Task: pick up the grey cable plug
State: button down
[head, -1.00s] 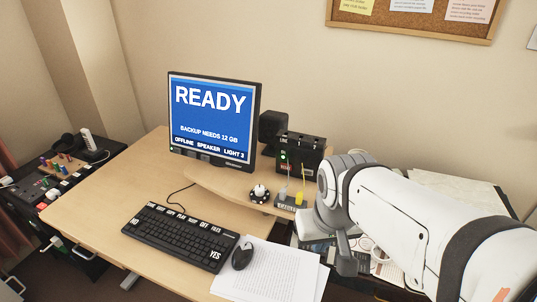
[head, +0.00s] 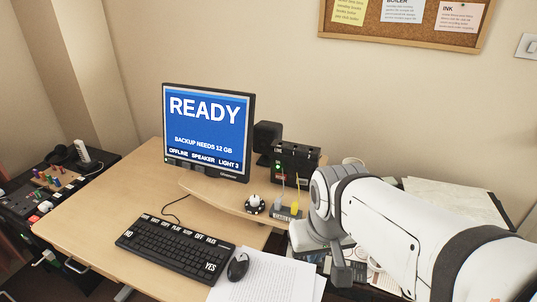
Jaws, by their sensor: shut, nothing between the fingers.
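The grey cable plug (head: 278,206) stands upright in a small dark socket block at the right end of the raised desk shelf, with a thin grey cable rising from it. A yellow plug (head: 295,208) stands just right of it in the same block. My gripper (head: 341,274) hangs at the end of my white and grey arm, to the right of and nearer than the plug, clear of it. It is shut and empty; its fingers are seen poorly from this side.
A black box with switches (head: 295,162) stands right behind the plugs. A round black base with a white knob (head: 254,204) is just left. The monitor (head: 208,130), keyboard (head: 172,247), mouse (head: 238,267) and papers (head: 262,280) lie further left and in front.

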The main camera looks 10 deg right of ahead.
aim_at(277, 202)
jog(key=k, duration=1.25)
jog(key=u, duration=0.3)
jog(key=i, duration=1.75)
jog(key=z, duration=0.55)
